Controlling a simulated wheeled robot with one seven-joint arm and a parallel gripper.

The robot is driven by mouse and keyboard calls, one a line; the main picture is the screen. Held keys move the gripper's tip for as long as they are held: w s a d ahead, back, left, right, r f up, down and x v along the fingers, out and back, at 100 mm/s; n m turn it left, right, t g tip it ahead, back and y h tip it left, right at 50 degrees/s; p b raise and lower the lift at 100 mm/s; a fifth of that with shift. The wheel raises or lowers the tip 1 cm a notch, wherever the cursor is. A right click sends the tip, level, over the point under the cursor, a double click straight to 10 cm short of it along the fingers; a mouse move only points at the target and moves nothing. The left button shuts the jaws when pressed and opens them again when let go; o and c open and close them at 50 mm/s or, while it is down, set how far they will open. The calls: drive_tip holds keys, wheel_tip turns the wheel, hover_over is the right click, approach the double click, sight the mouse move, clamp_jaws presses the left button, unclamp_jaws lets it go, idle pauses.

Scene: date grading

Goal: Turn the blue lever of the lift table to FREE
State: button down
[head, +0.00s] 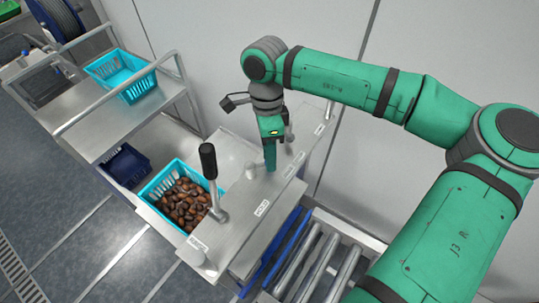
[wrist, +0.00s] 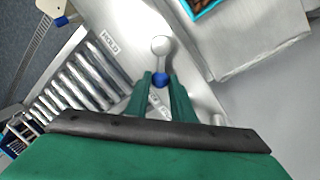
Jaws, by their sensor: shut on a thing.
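My gripper (head: 269,165) points down over the metal top of the lift table (head: 232,225). In the wrist view my gripper (wrist: 161,85) has its two green fingers on either side of the blue end of the lever (wrist: 160,78), shut on it. The lever runs from this end to a round pale post (wrist: 160,45), which also shows in the head view (head: 251,171). A HOLD label (wrist: 110,41) lies to the left of the lever. Another label (wrist: 154,99) lies between the fingers, partly hidden and unreadable.
A black-handled lever (head: 208,162) stands upright on the table top. A turquoise crate of dates (head: 150,192) sits beside it. A roller conveyor (head: 318,262) lies at the front right, and a cart (head: 98,122) with an empty turquoise crate (head: 126,88) is behind left.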

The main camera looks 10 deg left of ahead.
drive_tip(key=shift+w, duration=0.1)
idle(0.3)
drive_tip(key=c, duration=1.5)
unclamp_jaws()
drive_tip(key=shift+c, duration=0.2)
drive_tip(key=shift+r, duration=0.1)
wheel_tip(320, 180, up, 10)
drive_tip(key=w+a, duration=0.1)
drive_tip(key=w, duration=0.1)
drive_tip(key=shift+r, duration=0.2)
drive_tip(key=shift+s, duration=0.15)
